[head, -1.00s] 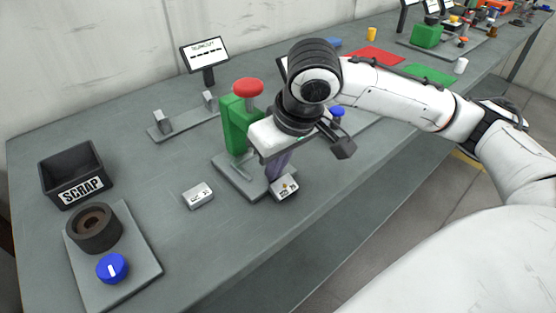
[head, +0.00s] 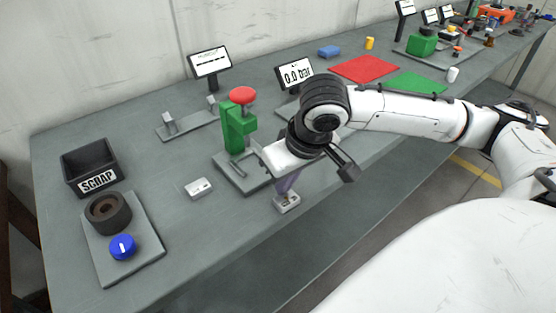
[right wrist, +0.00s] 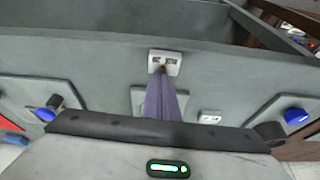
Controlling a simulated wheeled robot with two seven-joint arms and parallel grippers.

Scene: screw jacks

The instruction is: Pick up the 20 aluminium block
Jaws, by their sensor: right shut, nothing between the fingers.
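A small pale aluminium block (head: 287,203) sits close to the table's front edge, and its markings are too small to read. My right gripper (head: 285,190) is shut with its purple fingers pointing down at this block. In the right wrist view the fingertips (right wrist: 163,72) overlap the block (right wrist: 165,57), with nothing held between them; I cannot tell whether they touch it. A second pale block (head: 199,187) lies flat to the left, label unreadable; it also shows in the right wrist view (right wrist: 209,117). I cannot tell which block is the 20. My left gripper is out of view.
A green jack (head: 236,130) with a red knob stands on a grey base just left of my right gripper. A black scrap bin (head: 90,166) and a plate with a blue knob (head: 123,246) are at left. Open table lies around the second block.

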